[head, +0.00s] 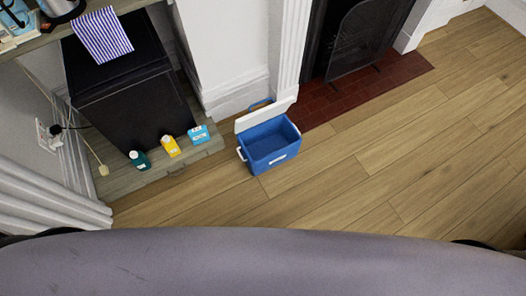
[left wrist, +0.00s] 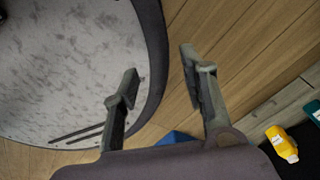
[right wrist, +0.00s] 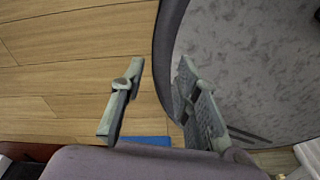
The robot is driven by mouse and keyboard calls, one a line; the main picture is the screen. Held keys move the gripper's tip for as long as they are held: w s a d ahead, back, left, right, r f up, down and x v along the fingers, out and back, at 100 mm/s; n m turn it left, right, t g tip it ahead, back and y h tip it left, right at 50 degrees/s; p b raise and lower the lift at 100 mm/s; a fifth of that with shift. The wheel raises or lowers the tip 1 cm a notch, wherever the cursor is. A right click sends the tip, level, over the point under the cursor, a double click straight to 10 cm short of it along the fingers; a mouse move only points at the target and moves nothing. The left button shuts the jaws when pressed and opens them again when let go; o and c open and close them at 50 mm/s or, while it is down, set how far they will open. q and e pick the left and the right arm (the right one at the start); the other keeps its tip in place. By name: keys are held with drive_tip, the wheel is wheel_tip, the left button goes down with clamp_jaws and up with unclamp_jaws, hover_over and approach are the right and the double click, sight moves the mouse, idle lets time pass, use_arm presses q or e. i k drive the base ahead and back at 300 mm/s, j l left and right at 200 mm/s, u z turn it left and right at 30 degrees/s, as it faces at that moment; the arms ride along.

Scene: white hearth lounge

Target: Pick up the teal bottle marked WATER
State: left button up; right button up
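The teal bottle (head: 139,160) stands upright at the front left of a low wooden drawer unit (head: 150,183), in front of a black cabinet. Its label is too small to read. It also shows, cut off, at the right edge of the left wrist view (left wrist: 314,109). My left gripper (left wrist: 158,68) is open and empty, its fingers apart over the floor and my own base, well away from the bottle. My right gripper (right wrist: 160,75) is open and empty too, and the bottle is not in the right wrist view. Neither gripper shows in the head view.
A yellow bottle (head: 171,147) and a light blue carton (head: 198,134) stand right of the teal bottle. The black cabinet (head: 138,100) rises behind them. A blue cooler (head: 268,158) with its white lid open sits on the floor to the right. The wooden floor (head: 390,160) beyond is clear.

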sight(137, 159)
drive_tip(key=u, duration=1.55)
drive_tip(key=k+j, duration=0.05)
